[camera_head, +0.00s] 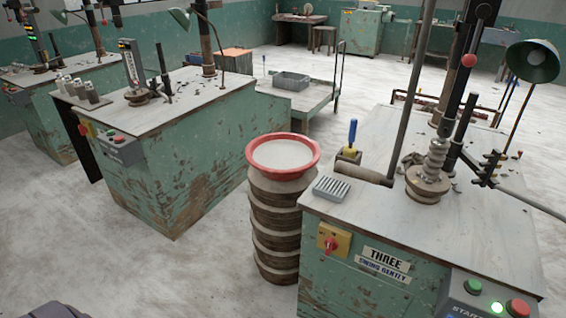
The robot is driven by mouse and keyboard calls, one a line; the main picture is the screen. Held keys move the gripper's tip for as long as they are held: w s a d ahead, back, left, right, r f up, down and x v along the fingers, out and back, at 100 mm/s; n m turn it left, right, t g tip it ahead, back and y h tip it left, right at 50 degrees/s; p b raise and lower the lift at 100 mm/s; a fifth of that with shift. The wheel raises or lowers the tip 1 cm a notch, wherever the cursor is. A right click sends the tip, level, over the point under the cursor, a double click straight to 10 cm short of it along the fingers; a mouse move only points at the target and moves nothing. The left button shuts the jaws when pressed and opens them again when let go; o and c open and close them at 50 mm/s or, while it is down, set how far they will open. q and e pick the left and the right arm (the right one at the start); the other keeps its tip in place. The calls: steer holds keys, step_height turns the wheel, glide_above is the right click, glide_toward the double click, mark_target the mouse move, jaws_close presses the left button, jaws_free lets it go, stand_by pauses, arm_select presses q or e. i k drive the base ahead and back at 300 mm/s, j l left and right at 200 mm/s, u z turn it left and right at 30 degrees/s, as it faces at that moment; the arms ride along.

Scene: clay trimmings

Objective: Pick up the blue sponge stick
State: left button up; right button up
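A stick with a blue handle (352,132) stands nearly upright near the back left edge of the right-hand machine table (470,240). Its lower end meets a small yellowish block (348,154); I cannot tell whether this is its sponge or a holder. Neither of my grippers shows in the head view.
A red-rimmed basin of whitish liquid (285,155) tops a round stack (275,230) left of the table. A grey ribbed block (332,187), a clay roll (362,173) and a spindle (428,182) are near the stick. A lamp (532,62) overhangs the right.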

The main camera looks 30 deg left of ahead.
mark_target(349, 151)
steer(key=i+j+z, duration=0.15)
steer(key=i+j, duration=0.15)
steer(key=i+j+z, duration=0.15)
steer(key=i+j, duration=0.15)
steer(key=j, duration=0.15)
steer(key=i+j+z, duration=0.15)
steer(key=i+j, duration=0.15)
steer(key=j, duration=0.15)
